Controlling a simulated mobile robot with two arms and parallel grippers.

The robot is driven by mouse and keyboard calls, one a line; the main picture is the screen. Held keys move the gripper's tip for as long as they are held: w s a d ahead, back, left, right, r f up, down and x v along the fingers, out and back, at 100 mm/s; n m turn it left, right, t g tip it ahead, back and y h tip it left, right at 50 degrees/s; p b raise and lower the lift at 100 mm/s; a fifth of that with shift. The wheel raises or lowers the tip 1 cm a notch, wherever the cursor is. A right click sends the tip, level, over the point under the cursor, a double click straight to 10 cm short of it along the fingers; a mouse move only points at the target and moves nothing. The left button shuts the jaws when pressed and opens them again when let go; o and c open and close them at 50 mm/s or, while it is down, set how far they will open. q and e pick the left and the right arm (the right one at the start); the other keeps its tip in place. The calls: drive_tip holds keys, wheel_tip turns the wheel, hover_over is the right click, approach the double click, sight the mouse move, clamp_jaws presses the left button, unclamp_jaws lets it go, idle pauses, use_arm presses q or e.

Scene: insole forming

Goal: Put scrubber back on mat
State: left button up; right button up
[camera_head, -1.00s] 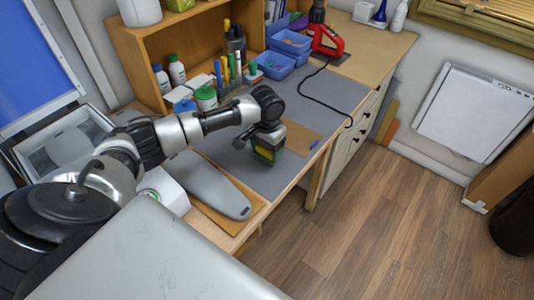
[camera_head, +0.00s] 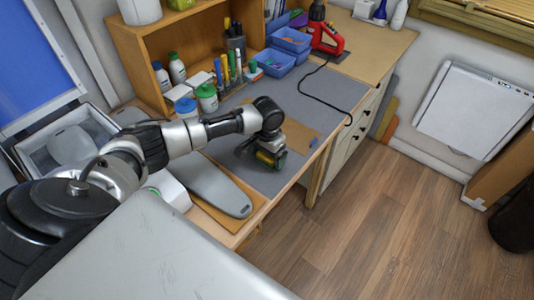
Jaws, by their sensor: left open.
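The scrubber (camera_head: 271,159), a small dark green and yellow block, is at the front part of the grey mat (camera_head: 335,94) on the desk. My left gripper (camera_head: 267,147) is right above it and open, its fingers mostly hidden by the wrist. I cannot tell whether the fingers touch the scrubber, or whether its underside rests flat on the mat. My right gripper is out of view.
A grey insole-shaped piece (camera_head: 214,187) lies on a brown board left of the scrubber. A brown sheet (camera_head: 300,138) and small blue item lie beside it. Jars (camera_head: 207,97), markers and blue bins (camera_head: 290,40) stand behind. A black cable crosses the mat's right side.

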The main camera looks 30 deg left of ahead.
use_arm(q)
wheel_tip(320, 180, up, 12)
drive_tip(key=b, duration=0.1)
drive_tip(key=shift+r, duration=0.15)
idle(0.3)
idle(0.4)
